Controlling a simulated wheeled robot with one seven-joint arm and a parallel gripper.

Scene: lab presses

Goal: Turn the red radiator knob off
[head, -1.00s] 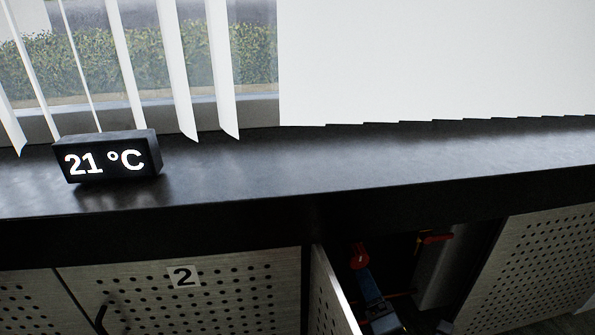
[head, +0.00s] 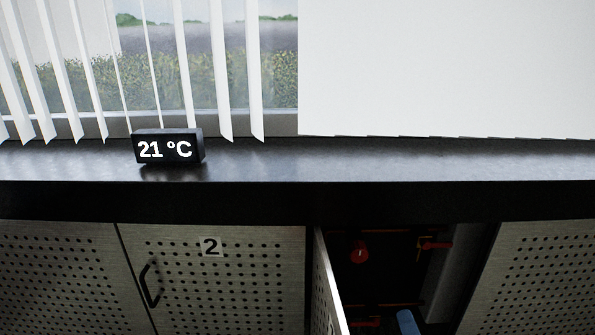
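The red radiator knob (head: 359,252) shows inside the open cabinet bay below the counter, with a small pale mark on its face. A blue piece, which looks like the tip of my gripper (head: 408,322), shows at the bottom edge of the bay. It is below and to the right of the knob and apart from it in the picture. The rest of my gripper is out of frame, so its opening and anything in it cannot be seen.
A red lever (head: 434,244) sits right of the knob, beside a grey upright panel. An open perforated door (head: 327,290) edges the bay on the left. A black counter (head: 400,165) overhangs it, bearing a display (head: 168,147) reading 21 °C. Closed door 2 (head: 220,280) is left.

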